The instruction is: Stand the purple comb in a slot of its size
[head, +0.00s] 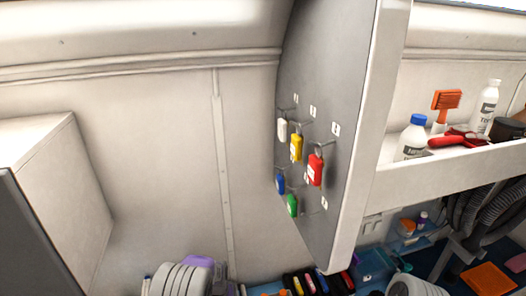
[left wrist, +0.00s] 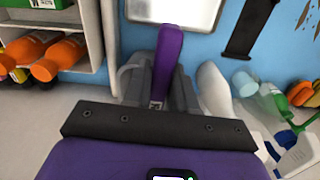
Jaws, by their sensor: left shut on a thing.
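A purple object (left wrist: 170,45), which looks like the purple comb, stands out from between the grey fingers of my left gripper (left wrist: 160,82) in the left wrist view. The gripper is shut on it. Its lower part is hidden between the fingers, and no teeth can be made out. In the head view a purple patch (head: 198,261) shows at the bottom edge beside my pale arm; I cannot tell whether it is the comb. A dark holder (head: 318,294) with several coloured pieces is cut off at the bottom edge; its slots are not clear. My right gripper is not in view.
A tall grey panel (head: 318,70) with coloured tags on hooks stands mid-view. A white shelf (head: 450,168) with bottles and a red tool is at right. In the wrist view, orange bottles (left wrist: 58,55) fill a cubby at left; a white bottle (left wrist: 213,88) stands right of the fingers.

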